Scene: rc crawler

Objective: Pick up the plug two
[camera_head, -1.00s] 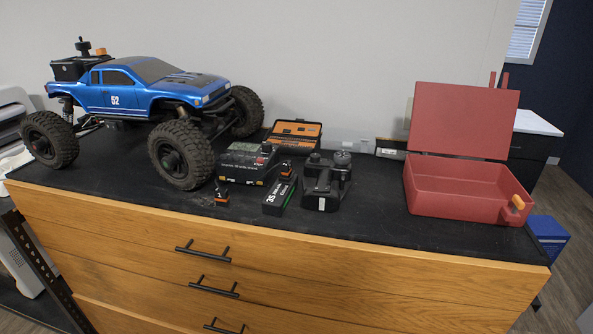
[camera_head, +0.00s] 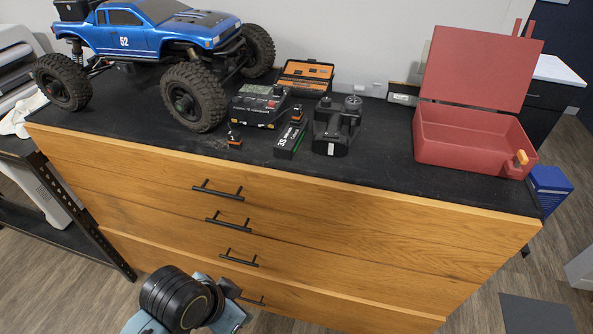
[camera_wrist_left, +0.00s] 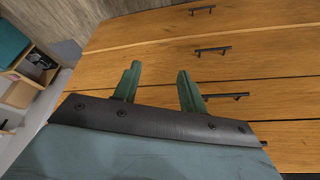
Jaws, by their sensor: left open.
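Two small black-and-orange plugs are on the black dresser top in the head view. One plug (camera_head: 235,140) lies in front of the charger, and another plug (camera_head: 297,114) is at the end of the battery (camera_head: 290,140). I cannot tell which is plug two. My left gripper (camera_wrist_left: 158,72) is open and empty in the left wrist view, with its two green fingers apart before the wooden drawer fronts. In the head view, my left arm is low in front of the drawers, well below the plugs, and its fingertips cannot be made out. My right gripper is not in view.
A blue RC crawler (camera_head: 150,35) stands at left on the dresser. A charger (camera_head: 258,105), an orange tool case (camera_head: 306,75), a black device (camera_head: 335,127) and an open red box (camera_head: 466,140) stand to its right. Drawer handles (camera_head: 218,193) stick out in front.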

